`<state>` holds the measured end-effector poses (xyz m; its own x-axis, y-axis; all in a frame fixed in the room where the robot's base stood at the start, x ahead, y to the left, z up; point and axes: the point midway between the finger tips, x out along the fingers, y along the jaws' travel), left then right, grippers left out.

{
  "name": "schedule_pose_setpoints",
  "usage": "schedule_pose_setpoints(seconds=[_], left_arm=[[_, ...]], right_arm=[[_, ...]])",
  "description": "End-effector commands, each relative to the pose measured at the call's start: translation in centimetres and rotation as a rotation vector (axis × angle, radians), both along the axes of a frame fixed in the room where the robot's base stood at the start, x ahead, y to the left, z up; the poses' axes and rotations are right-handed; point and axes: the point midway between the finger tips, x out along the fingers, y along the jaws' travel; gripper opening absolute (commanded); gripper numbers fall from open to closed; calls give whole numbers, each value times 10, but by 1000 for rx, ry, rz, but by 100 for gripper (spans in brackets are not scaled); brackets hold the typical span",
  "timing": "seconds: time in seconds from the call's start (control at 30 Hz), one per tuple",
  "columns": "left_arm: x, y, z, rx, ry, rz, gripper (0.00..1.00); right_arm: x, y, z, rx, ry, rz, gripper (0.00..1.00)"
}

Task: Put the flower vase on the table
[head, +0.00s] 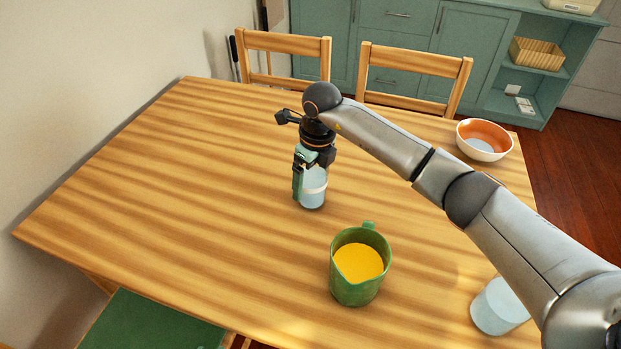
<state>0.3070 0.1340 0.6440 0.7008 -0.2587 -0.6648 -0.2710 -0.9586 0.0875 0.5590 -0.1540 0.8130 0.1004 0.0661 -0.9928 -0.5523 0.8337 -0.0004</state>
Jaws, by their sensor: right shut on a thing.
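My right gripper (309,177) is over the middle of the wooden table (180,190), pointing down. It is shut on a pale blue, glassy vessel (315,190), which I take to be the flower vase. The vessel is upright, with its base at or very near the tabletop; I cannot tell whether it touches. Its upper part is hidden by the gripper, and I see no flowers in it. My left gripper is out of view.
A green pitcher (343,288) with yellow contents stands close in front. A pale cup (497,308) is at the lower right, partly behind my arm. An orange-and-white bowl (486,152) is near the right edge. Two chairs (415,62) line the far side. The table's left is clear.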

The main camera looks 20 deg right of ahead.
Motion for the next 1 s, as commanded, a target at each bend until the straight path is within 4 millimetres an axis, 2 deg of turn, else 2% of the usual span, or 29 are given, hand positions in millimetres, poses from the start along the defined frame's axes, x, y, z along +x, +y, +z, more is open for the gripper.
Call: schedule_pose_setpoints(seconds=[0.13, 0.17, 0.2, 0.43, 0.57, 0.67, 1.0], left_arm=[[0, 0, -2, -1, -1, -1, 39], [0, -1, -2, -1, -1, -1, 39], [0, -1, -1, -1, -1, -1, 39], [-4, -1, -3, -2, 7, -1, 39], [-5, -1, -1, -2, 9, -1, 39], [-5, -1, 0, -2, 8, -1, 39], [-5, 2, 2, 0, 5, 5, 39]], right_arm=[[1, 0, -2, 2, -3, 0, 0], [0, 0, -3, 0, 0, 0, 96], [0, 0, -3, 0, 0, 0, 100], [0, 0, -2, 0, 1, -1, 100], [0, -1, 6, 0, -2, 0, 100], [-1, -2, 22, -1, -4, 0, 100], [-8, -7, 93, 0, -4, 0, 100]])
